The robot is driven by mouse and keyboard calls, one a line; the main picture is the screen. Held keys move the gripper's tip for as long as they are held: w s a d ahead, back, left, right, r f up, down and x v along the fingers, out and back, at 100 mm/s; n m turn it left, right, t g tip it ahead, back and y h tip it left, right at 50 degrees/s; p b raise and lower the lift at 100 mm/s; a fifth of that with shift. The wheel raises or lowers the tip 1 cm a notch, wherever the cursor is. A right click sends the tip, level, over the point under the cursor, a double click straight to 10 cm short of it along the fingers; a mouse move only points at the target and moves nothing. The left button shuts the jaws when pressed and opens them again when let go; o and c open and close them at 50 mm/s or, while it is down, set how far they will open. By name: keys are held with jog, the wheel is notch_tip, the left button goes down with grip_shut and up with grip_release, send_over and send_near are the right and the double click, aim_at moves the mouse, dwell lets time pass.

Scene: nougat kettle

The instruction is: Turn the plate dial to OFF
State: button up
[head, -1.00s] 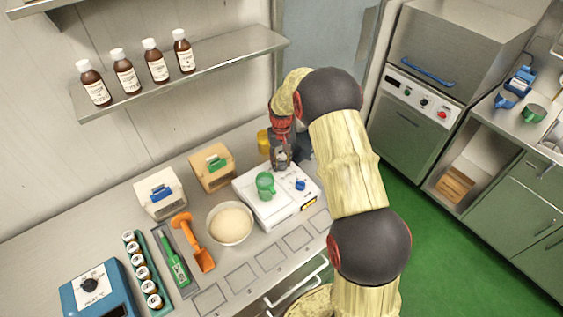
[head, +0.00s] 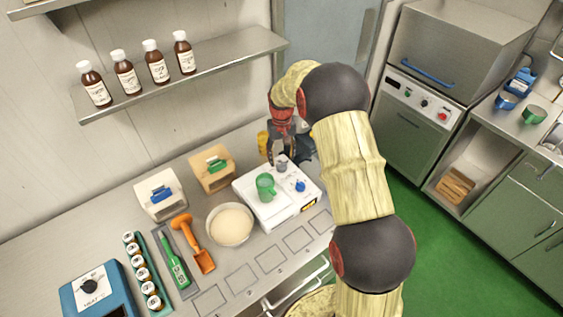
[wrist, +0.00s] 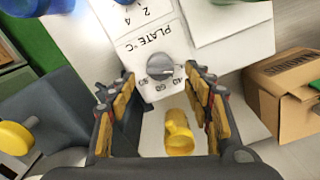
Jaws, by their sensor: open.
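The plate dial, a round grey knob (wrist: 160,67), sits beside the printed words "PLATE °C" on a white unit (head: 290,206). Its pale mark lies toward the 40 side of the printed numbers; I cannot see an OFF label. In the head view the dial (head: 281,167) shows just below the fingers. My gripper (wrist: 153,86) is open, its fingertips on either side of the dial and apart from it, with nothing between them. In the head view my gripper (head: 284,153) is partly hidden by my arm.
A green mug (head: 265,188) stands on the white unit, near a blue knob (head: 300,186). A yellow object (wrist: 180,135) is beyond the dial, low in the wrist view. A tan box (head: 212,168) and a bowl (head: 230,224) stand to the left.

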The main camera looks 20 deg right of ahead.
aim_at(281, 163)
notch_tip(281, 163, up, 8)
jog(key=shift+f, duration=0.1)
dwell(0.6)
jog(key=s+a+r+t+b, duration=0.2)
jog(key=s+a+r+b, duration=0.1)
jog(key=s, duration=0.8)
jog(key=s+a+r+n+t+b, duration=0.1)
jog(key=s+a+r+b, duration=0.2)
jog(key=s, duration=0.9)
jog(key=s+a+r+n+t+b, duration=0.1)
jog(key=s+a+r+t+b, duration=0.1)
jog(key=s+a, duration=0.5)
jog(key=s+r+b, duration=0.1)
jog(key=s+b, duration=0.1)
jog(key=s, duration=0.3)
jog(key=shift+s+a+r+t, duration=0.15)
jog(key=shift+s+r+t, duration=0.1)
jog(key=shift+r+t, duration=0.1)
